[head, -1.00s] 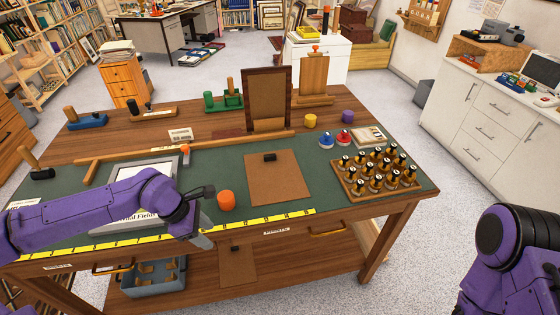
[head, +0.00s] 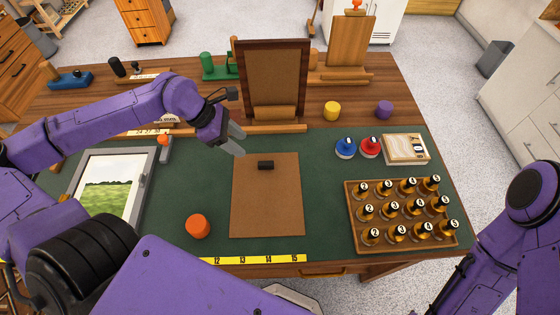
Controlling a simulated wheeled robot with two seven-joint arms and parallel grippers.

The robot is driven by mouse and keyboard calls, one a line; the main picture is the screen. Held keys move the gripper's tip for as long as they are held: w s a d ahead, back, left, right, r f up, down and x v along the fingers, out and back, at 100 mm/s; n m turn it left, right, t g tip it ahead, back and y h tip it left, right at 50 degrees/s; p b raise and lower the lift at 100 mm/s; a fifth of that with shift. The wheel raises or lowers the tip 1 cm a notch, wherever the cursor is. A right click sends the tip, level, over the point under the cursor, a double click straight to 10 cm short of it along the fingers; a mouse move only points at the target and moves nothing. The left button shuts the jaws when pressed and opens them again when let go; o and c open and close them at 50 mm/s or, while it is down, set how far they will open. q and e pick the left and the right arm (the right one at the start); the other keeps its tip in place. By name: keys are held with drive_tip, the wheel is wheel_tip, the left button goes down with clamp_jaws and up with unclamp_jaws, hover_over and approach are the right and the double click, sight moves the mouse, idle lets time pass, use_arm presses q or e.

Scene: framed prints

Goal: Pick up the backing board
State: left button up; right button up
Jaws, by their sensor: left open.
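The brown backing board (head: 267,205) lies flat on the green mat (head: 330,215), near the middle of the table. A small black grip (head: 266,165) sits on it near its far edge. My left gripper (head: 240,142) is open and empty, beside the board's far left corner and left of the black grip. It appears to be above the mat, apart from the board. My right arm shows at the right edge; its gripper is out of view.
An upright dark frame (head: 272,48) stands just behind the board. An orange knob (head: 198,226) is to its left, beside a framed picture (head: 112,185). A wooden rack (head: 352,243) of numbered bottles stands to the right. A yellow ruler (head: 260,259) runs along the front edge.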

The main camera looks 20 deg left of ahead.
sight(266, 163)
use_arm(q)
drive_tip(key=x, duration=0.2)
drive_tip(key=b+x, duration=0.1)
drive_tip(key=x, duration=0.1)
drive_tip(key=shift+s+d, duration=0.2)
drive_tip(key=shift+s, duration=0.1)
drive_tip(key=shift+s+d, duration=0.25)
drive_tip(key=shift+s, duration=0.05)
drive_tip(key=x, duration=0.3)
drive_tip(key=w+x, duration=0.1)
drive_tip(key=x, duration=0.2)
drive_tip(key=shift+d+r, duration=0.1)
drive_tip(key=shift+r, duration=0.1)
drive_tip(key=shift+s+d, duration=0.1)
drive_tip(key=shift+d, duration=0.05)
drive_tip(key=shift+s+r, duration=0.1)
drive_tip(key=shift+s, duration=0.15)
drive_tip(key=shift+w, duration=0.1)
clamp_jaws()
use_arm(e)
drive_tip(key=shift+s+f, duration=0.2)
drive_tip(key=shift+f, duration=0.05)
